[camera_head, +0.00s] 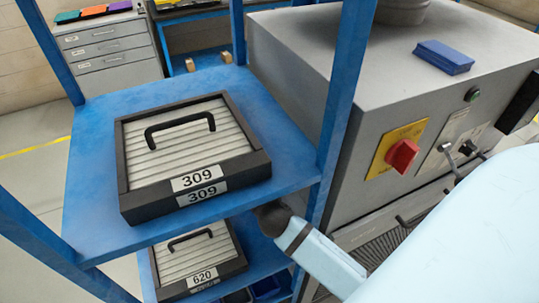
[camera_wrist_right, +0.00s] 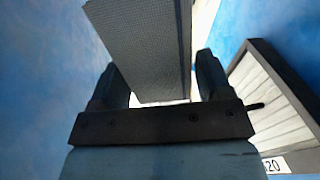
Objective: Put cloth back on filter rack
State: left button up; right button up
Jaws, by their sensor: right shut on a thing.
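The blue filter rack (camera_head: 95,195) stands at the left in the head view. Its upper shelf carries the framed filter 309 (camera_head: 190,150), and its lower shelf the filter 620 (camera_head: 197,260). My right arm reaches in below the upper shelf at the rack's right side; its gripper is hidden there. In the right wrist view my right gripper (camera_wrist_right: 160,80) is shut on a grey, finely textured piece (camera_wrist_right: 145,45), which looks like the cloth. Filter 620 (camera_wrist_right: 272,100) is close to the right of the gripper in that view. My left gripper is not in view.
A grey machine (camera_head: 290,70) with a red switch (camera_head: 402,155) stands right of the rack. A blue block-like item (camera_head: 443,56) lies on its top. Blue bins (camera_head: 268,288) show low in the rack. The rack's posts and upper shelf edge bound the right arm's room.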

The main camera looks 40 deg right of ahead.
jog(key=f+m+g+h, duration=0.1)
jog(key=d+f+m+g+h, duration=0.1)
jog(key=g, duration=0.1)
jog(key=f+m+g, duration=0.1)
jog(key=f, duration=0.1)
jog(key=shift+w+d+h+p, duration=0.35)
jog(key=shift+w+h, duration=0.05)
notch_tip(320, 180, down, 5)
jog(key=m+g+p, duration=0.1)
jog(key=m+g, duration=0.5)
jog(key=g, duration=0.1)
jog(key=m+g+y+p, duration=0.2)
jog(key=m+g+y, duration=0.35)
jog(key=m, duration=0.25)
send_over(260, 238)
jog(key=shift+t, duration=0.45)
notch_tip(260, 238, down, 10)
jog(key=shift+f, duration=0.2)
notch_tip(260, 238, down, 3)
jog(key=shift+s+f+p, duration=0.1)
jog(key=shift+f+p, duration=0.1)
jog(key=shift+p, duration=0.25)
jog(key=shift+f, duration=0.35)
jog(key=o, duration=0.8)
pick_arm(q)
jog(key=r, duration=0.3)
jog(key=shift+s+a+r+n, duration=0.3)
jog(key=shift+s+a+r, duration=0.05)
